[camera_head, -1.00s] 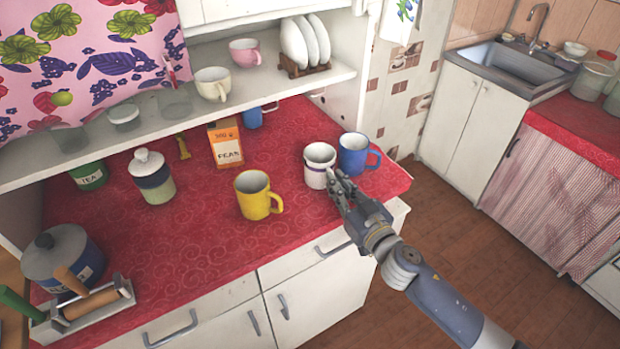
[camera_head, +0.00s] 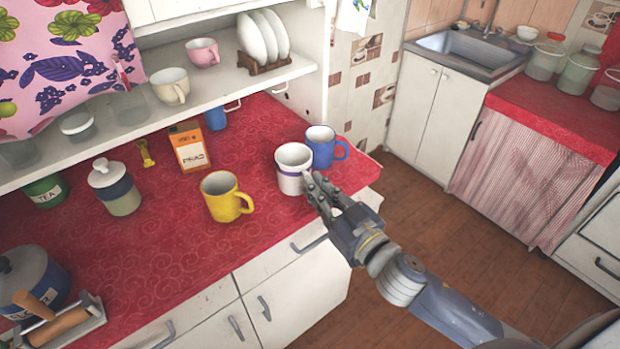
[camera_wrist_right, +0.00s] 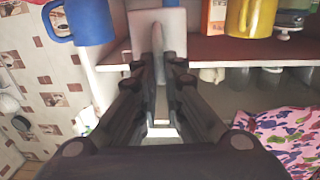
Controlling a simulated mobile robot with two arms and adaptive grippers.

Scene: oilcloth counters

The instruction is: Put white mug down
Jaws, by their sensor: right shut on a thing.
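A blue mug (camera_head: 321,148) stands close behind and right of the white mug. My left gripper is not in view.
A yellow mug (camera_head: 220,197) stands to the left. Behind are an orange box (camera_head: 189,148) and another blue mug (camera_head: 215,118) under the shelf (camera_head: 240,82). A lidded jar (camera_head: 115,190) is farther left. The counter's front middle is clear.

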